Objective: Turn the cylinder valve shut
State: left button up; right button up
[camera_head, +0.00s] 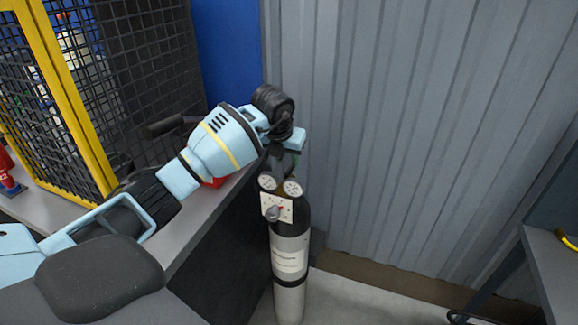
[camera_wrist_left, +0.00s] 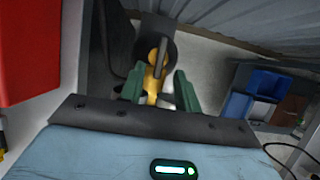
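The cylinder (camera_head: 290,255) stands upright on the floor beside the bench, pale-bodied with a black shoulder and a dark band. Two round gauges and a small white panel (camera_head: 277,207) show near its top. My left gripper (camera_head: 284,160) is above the cylinder top and hides the valve in the head view. In the left wrist view, a brass-yellow valve (camera_wrist_left: 152,85) with a grey bar shows between the two green fingers of my left gripper (camera_wrist_left: 159,72). The fingers are apart, with gaps beside the valve; contact cannot be told. My right gripper is not in view.
The grey bench (camera_head: 205,210) runs along the cylinder's left, with a yellow-framed mesh cage (camera_head: 75,110) and a red object (camera_head: 213,182) on it. A corrugated wall (camera_head: 420,140) stands behind. Floor to the right is clear up to another table (camera_head: 555,260).

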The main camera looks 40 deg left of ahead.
aim_at(289, 168)
pick_arm(q)
jog(key=shift+x, duration=2.3)
grip_shut()
